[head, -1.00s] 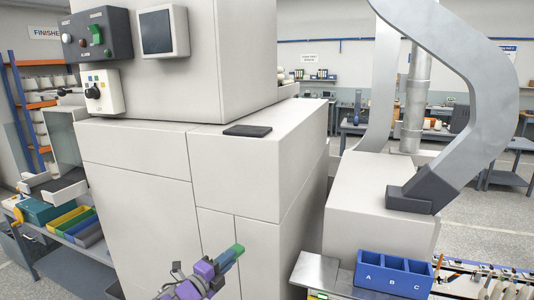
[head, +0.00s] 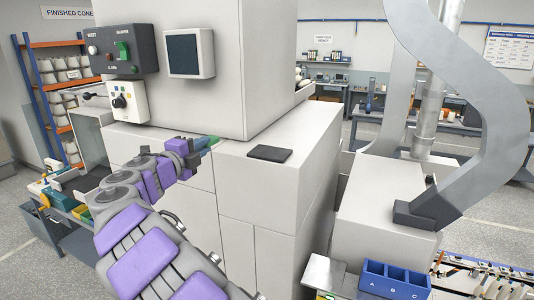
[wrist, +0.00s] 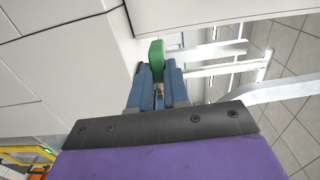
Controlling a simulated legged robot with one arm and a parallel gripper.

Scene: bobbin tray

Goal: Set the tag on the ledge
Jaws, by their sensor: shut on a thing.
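My gripper (head: 203,145) is shut on a small green tag (head: 212,141). In the wrist view the green tag (wrist: 157,52) sticks out from between the blue fingers of my gripper (wrist: 157,75); its lower part is hidden between them. The ledge (head: 312,130) is the flat white top of the machine's lower cabinet. My gripper and the tag appear in front of the left end of this ledge, around its height. I cannot tell whether the tag touches the cabinet.
A dark flat pad (head: 270,153) lies on the ledge. The upper machine housing (head: 215,100) rises behind it, with a control box (head: 121,49) at left. A blue bin (head: 393,279) marked A, B, C and a grey curved duct (head: 465,120) stand at right.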

